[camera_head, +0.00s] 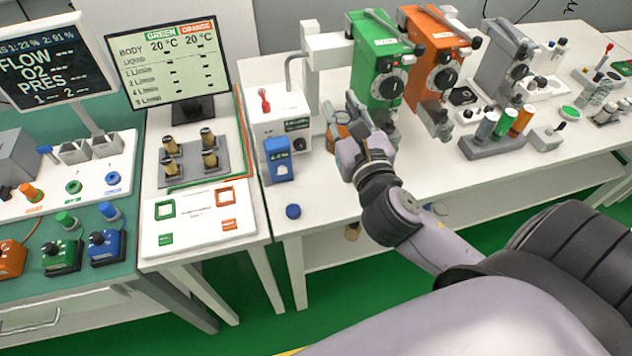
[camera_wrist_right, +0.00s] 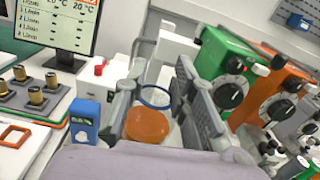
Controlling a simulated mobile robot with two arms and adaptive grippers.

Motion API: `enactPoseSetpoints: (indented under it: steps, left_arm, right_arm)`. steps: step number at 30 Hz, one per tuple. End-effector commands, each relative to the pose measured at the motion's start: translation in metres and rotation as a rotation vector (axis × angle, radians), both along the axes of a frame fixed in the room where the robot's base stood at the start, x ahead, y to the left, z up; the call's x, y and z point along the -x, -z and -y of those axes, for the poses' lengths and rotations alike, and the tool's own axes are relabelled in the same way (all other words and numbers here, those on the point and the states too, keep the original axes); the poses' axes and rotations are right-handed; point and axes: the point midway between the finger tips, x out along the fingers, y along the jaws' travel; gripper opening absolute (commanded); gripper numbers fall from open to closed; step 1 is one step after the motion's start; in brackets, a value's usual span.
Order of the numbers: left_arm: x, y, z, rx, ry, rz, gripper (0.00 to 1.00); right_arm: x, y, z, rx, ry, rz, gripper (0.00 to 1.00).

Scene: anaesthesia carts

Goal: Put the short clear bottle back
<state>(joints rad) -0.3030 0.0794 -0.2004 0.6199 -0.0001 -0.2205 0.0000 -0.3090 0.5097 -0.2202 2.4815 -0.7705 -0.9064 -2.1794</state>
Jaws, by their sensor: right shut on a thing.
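My right gripper (camera_head: 345,122) is above the white table, in front of the green vaporizer (camera_head: 380,75); the arm hides part of it. In the right wrist view my right gripper (camera_wrist_right: 155,108) is shut on a short clear bottle (camera_wrist_right: 156,97). The bottle has a blue ring and a round orange part between the fingers; its clear walls are hard to make out. In the head view a little of the bottle (camera_head: 341,131) shows beside the fingers. Whether it touches the table cannot be told. My left gripper is not in view.
A blue cap (camera_head: 293,211) lies near the table's front edge. A blue box (camera_head: 278,160) and a white unit with a red knob (camera_head: 280,118) stand left of the gripper. An orange vaporizer (camera_head: 437,70) and a bottle rack (camera_head: 492,145) stand right. The front middle table is mostly clear.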

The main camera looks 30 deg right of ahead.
Motion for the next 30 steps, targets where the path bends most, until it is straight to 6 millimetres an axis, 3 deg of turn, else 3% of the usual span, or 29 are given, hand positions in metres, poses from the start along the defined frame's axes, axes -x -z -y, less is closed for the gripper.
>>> enactPoseSetpoints:
  steps: [15,30]
  left_arm:
    - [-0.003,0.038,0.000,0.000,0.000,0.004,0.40]
    - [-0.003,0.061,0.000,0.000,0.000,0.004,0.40]
  right_arm:
    - [0.000,0.127,0.000,0.001,0.001,-0.006,0.00]
    - [0.000,0.191,0.000,0.001,0.000,-0.003,0.00]
